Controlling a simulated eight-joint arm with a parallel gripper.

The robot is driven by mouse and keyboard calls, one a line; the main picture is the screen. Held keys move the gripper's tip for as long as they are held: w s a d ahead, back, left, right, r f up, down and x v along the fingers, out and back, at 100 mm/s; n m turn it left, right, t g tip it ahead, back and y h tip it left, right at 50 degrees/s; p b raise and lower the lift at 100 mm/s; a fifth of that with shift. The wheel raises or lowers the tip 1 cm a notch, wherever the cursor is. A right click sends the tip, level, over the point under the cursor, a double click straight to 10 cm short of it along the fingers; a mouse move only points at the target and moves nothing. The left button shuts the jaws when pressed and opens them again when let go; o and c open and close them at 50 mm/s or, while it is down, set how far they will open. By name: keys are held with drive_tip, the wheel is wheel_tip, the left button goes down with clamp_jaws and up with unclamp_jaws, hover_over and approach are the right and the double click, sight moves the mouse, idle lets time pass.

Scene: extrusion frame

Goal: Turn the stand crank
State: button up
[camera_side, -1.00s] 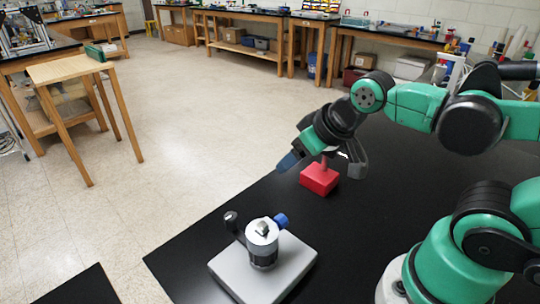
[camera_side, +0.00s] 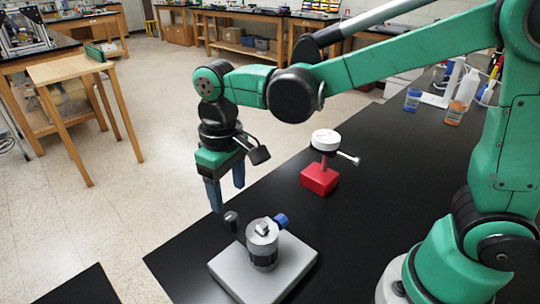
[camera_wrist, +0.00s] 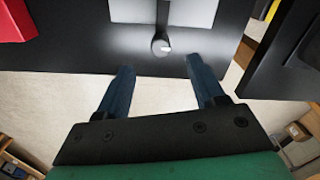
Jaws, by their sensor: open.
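The stand is a light grey square base (camera_side: 285,275) with a silver-and-black cylinder (camera_side: 263,240) upright on it and a blue knob (camera_side: 281,220) on one side. Its crank arm ends in a black upright handle (camera_side: 231,219) at the left. My gripper (camera_side: 228,198) is open and empty, pointing down just above and behind the black handle, apart from it. In the wrist view the handle (camera_wrist: 160,45) lies ahead of my two blue fingers (camera_wrist: 158,70), roughly centred between them. Part of the grey base (camera_wrist: 185,12) shows at the top; the cylinder is out of that view.
A red block (camera_side: 319,179) with a white round top (camera_side: 326,139) and a side rod stands behind the stand. Blue (camera_side: 412,99) and orange (camera_side: 455,113) containers stand at the table's back right. The table's left edge runs close to the crank handle.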

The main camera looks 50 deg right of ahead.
sight(231, 215)
drive_tip(key=shift+f, duration=2.8)
clamp_jaws()
